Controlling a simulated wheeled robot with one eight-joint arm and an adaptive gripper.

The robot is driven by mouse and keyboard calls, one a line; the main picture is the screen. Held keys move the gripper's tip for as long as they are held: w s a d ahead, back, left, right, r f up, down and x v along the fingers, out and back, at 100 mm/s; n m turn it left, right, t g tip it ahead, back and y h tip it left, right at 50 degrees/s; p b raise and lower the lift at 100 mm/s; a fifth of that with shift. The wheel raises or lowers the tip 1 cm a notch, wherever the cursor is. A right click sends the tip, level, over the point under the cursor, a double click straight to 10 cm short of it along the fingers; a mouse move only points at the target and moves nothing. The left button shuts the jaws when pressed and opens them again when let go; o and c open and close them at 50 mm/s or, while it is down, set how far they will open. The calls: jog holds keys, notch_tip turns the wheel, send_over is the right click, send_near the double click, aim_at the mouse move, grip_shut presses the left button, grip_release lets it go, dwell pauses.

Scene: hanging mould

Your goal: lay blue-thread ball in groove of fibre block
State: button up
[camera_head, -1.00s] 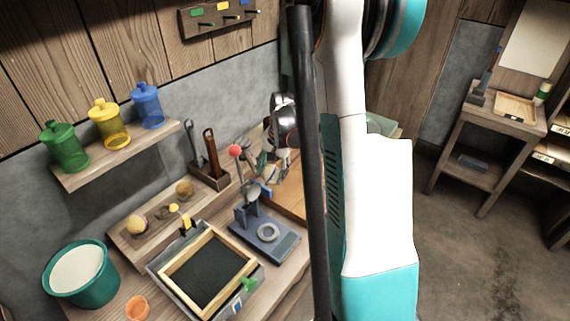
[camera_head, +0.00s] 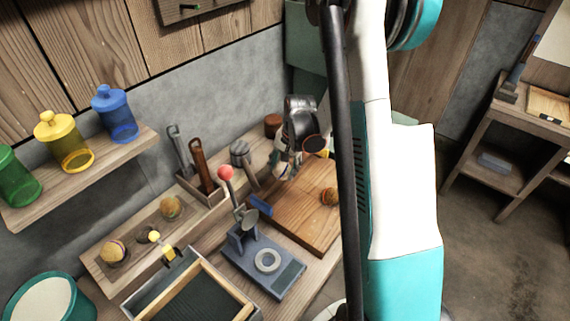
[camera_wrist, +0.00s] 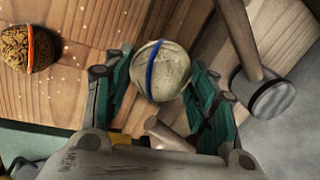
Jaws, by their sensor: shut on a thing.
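My gripper (camera_wrist: 160,88) is shut on a pale ball with a blue thread (camera_wrist: 160,70), one finger on each side. In the head view my gripper (camera_head: 285,170) is over the far left part of a wooden board (camera_head: 295,222); the held ball is partly hidden there. A brown ball with an orange thread (camera_wrist: 30,48) lies on the board, apart from my gripper; it also shows in the head view (camera_head: 329,196). I cannot clearly make out a grooved fibre block.
A mallet (camera_wrist: 262,92) is close beside my right finger in the wrist view. A grey lever press (camera_head: 264,262) stands in front of the board. A plank (camera_head: 130,237) with two balls, a framed tray (camera_head: 195,290) and a tool box (camera_head: 200,188) are to the left.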

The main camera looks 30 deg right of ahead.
jog(key=shift+f+b, duration=2.35)
jog(key=shift+f, duration=0.95)
jog(key=shift+f, duration=0.1)
jog(key=o, duration=1.2)
jog(key=r, duration=0.4)
jog(key=s+r, duration=0.1)
jog(key=r, duration=0.3)
jog(key=s+d+r, duration=0.1)
jog(key=r, duration=0.2)
jog(key=shift+d+r, duration=0.1)
jog(key=shift+r, duration=0.3)
